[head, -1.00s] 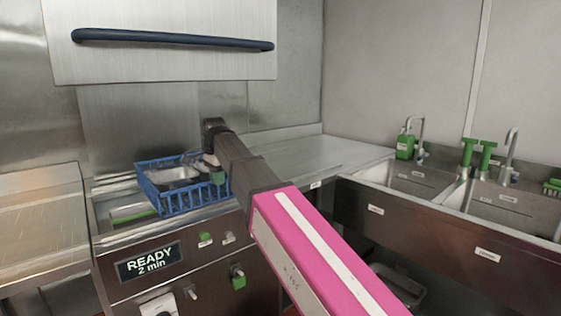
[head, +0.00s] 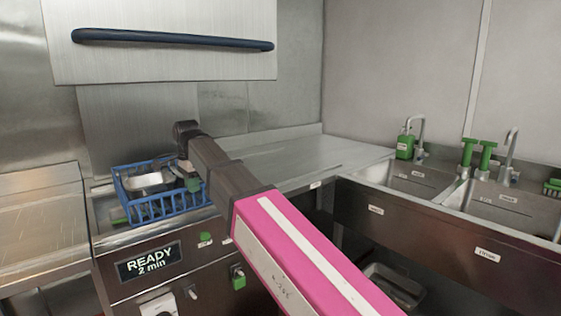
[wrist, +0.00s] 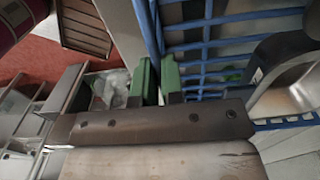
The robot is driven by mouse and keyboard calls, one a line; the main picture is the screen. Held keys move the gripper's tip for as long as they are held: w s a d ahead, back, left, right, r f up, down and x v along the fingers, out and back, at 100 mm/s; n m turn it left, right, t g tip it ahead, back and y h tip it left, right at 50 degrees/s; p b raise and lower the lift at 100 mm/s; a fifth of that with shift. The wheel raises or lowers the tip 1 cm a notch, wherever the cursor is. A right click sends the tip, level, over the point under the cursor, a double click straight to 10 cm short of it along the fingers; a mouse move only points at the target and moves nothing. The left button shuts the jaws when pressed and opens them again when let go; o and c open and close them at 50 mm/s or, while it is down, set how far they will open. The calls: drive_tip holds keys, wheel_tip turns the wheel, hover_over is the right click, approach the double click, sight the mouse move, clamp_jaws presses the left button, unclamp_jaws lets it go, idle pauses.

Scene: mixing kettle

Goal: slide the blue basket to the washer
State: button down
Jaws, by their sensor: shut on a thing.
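The blue basket (head: 165,209) sits on the washer's open bed in the head view, below the raised hood. It holds a metal pan (head: 148,182) and other ware that I cannot make out. The washer (head: 135,238) has a display reading "READY 2 min". My gripper (wrist: 158,80) has green fingers, shut on the basket's blue wire wall (wrist: 150,28) in the wrist view. In the head view my arm comes in from the right and partly hides the basket's right side.
The raised hood (head: 165,65) with a dark bar handle is above the washer. A metal counter (head: 38,215) lies to the left, and a bare counter (head: 290,158) to the right.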

drive_tip(key=shift+a, duration=0.15)
drive_tip(key=c, duration=0.7)
unclamp_jaws()
drive_tip(key=shift+s, duration=0.1)
drive_tip(key=shift+r, duration=0.1)
drive_tip(key=shift+r, duration=3.4)
